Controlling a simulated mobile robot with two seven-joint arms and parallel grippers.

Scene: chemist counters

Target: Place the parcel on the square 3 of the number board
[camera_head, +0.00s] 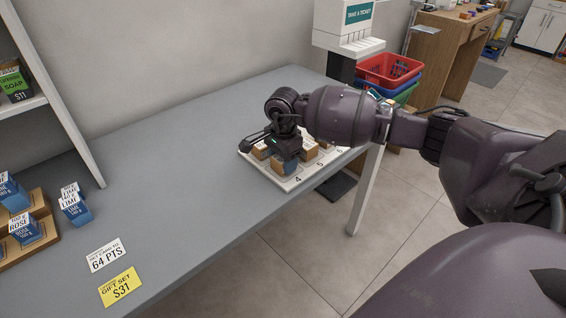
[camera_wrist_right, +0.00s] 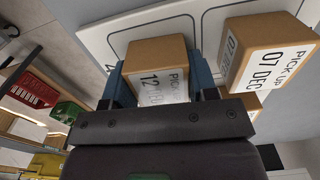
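The white number board (camera_head: 297,183) lies near the right end of the grey counter, with the numbers 4 and 5 showing on its front squares. My right gripper (camera_head: 285,163) is low over the board. In the right wrist view its blue-padded fingers (camera_wrist_right: 160,85) flank a brown parcel (camera_wrist_right: 156,52) with a white pick-up label reading 12, and appear to press on both sides. I cannot tell which square is under this parcel, or whether it touches the board. A number 4 shows beside it. My left gripper is not in view.
Other parcels stand on the board, one labelled 07 DEC (camera_wrist_right: 265,55) close beside the right finger. A ticket dispenser (camera_head: 347,30) and stacked baskets (camera_head: 388,70) are beyond the counter. Small blue boxes (camera_head: 75,207) and price cards (camera_head: 120,287) are at left. The counter's middle is clear.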

